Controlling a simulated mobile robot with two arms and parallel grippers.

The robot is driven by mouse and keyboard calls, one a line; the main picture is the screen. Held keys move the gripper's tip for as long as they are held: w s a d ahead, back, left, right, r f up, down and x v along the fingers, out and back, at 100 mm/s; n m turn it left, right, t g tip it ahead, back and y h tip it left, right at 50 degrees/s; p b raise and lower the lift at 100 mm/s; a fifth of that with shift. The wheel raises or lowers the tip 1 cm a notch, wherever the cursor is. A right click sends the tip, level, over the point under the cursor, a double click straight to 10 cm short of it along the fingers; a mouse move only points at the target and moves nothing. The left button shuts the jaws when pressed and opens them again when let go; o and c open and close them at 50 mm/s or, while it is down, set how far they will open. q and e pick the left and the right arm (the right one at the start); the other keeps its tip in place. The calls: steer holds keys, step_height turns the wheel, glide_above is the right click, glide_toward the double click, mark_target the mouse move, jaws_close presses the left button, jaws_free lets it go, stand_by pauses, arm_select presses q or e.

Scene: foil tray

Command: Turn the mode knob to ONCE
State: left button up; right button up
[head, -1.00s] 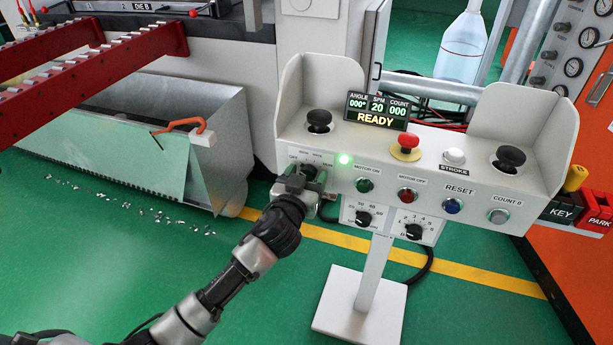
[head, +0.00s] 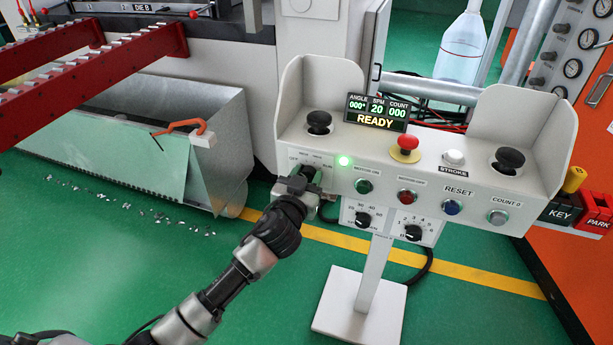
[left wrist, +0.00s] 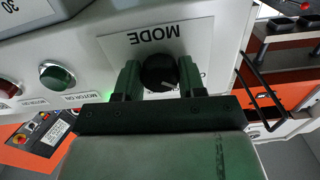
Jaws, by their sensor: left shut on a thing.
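The black mode knob (left wrist: 159,72) sits on its plate under the word MODE in the left wrist view, upside down there. My left gripper (left wrist: 160,80) has one finger on each side of the knob and is shut on it. In the head view my left gripper (head: 300,182) reaches the left end of the white control panel (head: 335,178) and hides most of the knob. The knob's pointer direction and the setting labels are too small or covered to read. My right gripper is not in view.
A lit green lamp (head: 344,161) is just right of the knob, then the MOTOR ON button (head: 363,186). The red emergency stop (head: 406,146) and the display (head: 376,111) reading READY are above. Two dials (head: 363,219) hang below the panel.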

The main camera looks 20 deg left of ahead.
arm_select(q)
steer(key=shift+m+p, duration=2.45)
steer(key=shift+m, duration=5.15)
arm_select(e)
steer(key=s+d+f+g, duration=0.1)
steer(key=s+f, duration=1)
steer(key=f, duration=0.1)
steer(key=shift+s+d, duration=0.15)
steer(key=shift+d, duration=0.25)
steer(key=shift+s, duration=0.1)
arm_select(q)
steer(key=o, duration=0.9)
